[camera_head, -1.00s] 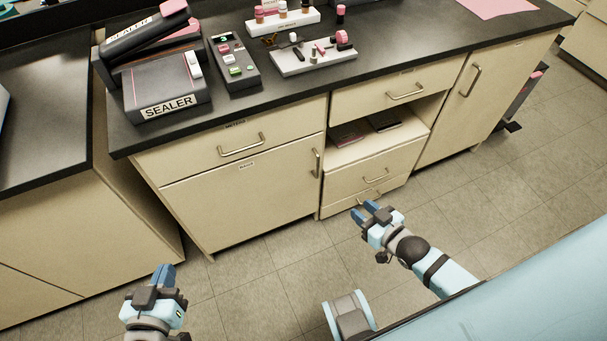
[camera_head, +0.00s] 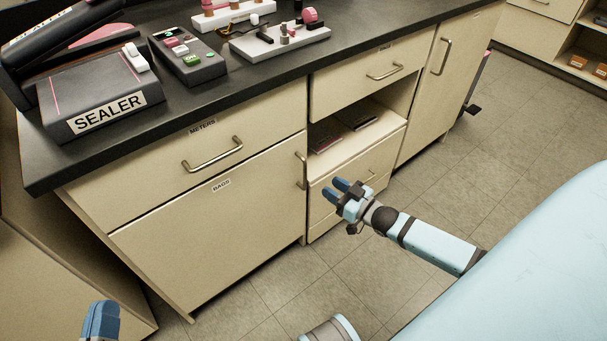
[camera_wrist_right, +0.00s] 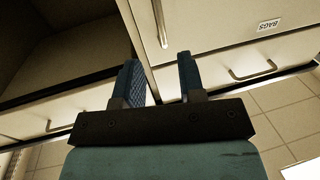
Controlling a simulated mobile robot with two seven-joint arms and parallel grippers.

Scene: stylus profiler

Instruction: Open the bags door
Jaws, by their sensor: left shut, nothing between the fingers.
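The bags door (camera_head: 210,232) is a beige cabinet door with a BAGS label, shut, below the METERS drawer (camera_head: 190,160). Its upright metal handle (camera_head: 301,171) is at its right edge. In the right wrist view the handle (camera_wrist_right: 160,22) shows above and between my finger tips, with the BAGS label (camera_wrist_right: 268,26) to its right. My right gripper (camera_head: 336,190) is open and empty, to the right of the handle and apart from it. My left gripper (camera_head: 101,318) is shut and empty at the bottom left, partly cut off by the frame edge.
The dark countertop (camera_head: 265,70) overhangs the cabinets and holds a sealer (camera_head: 95,95), a control box (camera_head: 188,58) and a tray (camera_head: 280,45) of small parts. An open shelf and drawers (camera_head: 350,185) stand right of the door. The floor (camera_head: 250,305) before it is clear.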

